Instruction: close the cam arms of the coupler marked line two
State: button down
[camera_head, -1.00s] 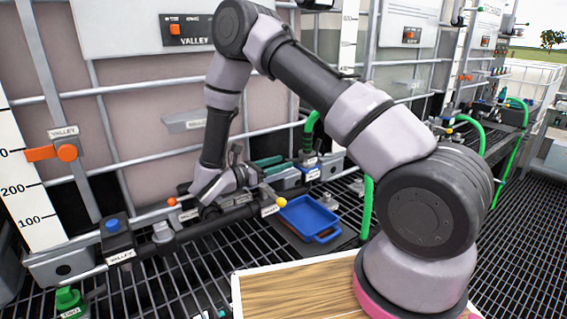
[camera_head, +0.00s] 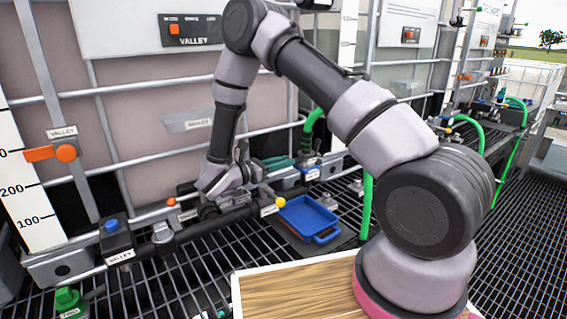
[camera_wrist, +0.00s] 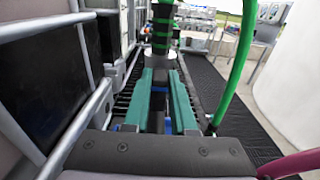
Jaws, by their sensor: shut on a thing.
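My gripper (camera_wrist: 164,74) has two teal fingers in the wrist view, pointing away toward a dark upright cylinder with green bands (camera_wrist: 162,28). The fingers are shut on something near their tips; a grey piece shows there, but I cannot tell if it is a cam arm. The cam arms are not clearly visible.
A blue tray (camera_head: 308,217) lies right of the dark horizontal pipe (camera_head: 225,221), which has a yellow knob (camera_head: 280,202). A wooden board (camera_head: 297,290) lies in front. Cage bars stand close behind the arm. Another green hose (camera_wrist: 240,60) rises at right.

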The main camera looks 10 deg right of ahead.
jog(key=r+y, duration=0.1)
jog(key=r+g+y, duration=0.1)
jog(key=y, duration=0.1)
jog(key=shift+w+d, duration=0.15)
jog(key=shift+d, duration=0.15)
jog(key=shift+w+d+r+g+y, duration=0.1)
jog(key=shift+d+r+g+y, duration=0.15)
jog(key=shift+y, duration=0.35)
jog(key=shift+w+d+r+g+y, duration=0.15)
jog(key=shift+r+g+y, duration=0.15)
jog(key=shift+y, duration=0.3)
jog(key=shift+w+d+r+g+y, duration=0.1)
jog(key=shift+d+r+g+y, duration=0.15)
jog(key=shift+y, duration=0.35)
jog(key=shift+d+r+g+y, duration=0.15)
jog(key=shift+d+g+y, duration=0.15)
jog(key=shift+y, duration=0.3)
jog(key=shift+w+d+r+g+y, duration=0.15)
jog(key=shift+d+g+y, duration=0.15)
jog(key=shift+y, duration=0.4)
jog(key=shift+w+d+r+g+y, duration=0.15)
jog(key=shift+d+g+y, duration=0.15)
jog(key=shift+y, duration=0.4)
jog(key=c, duration=0.7)
grip_release()
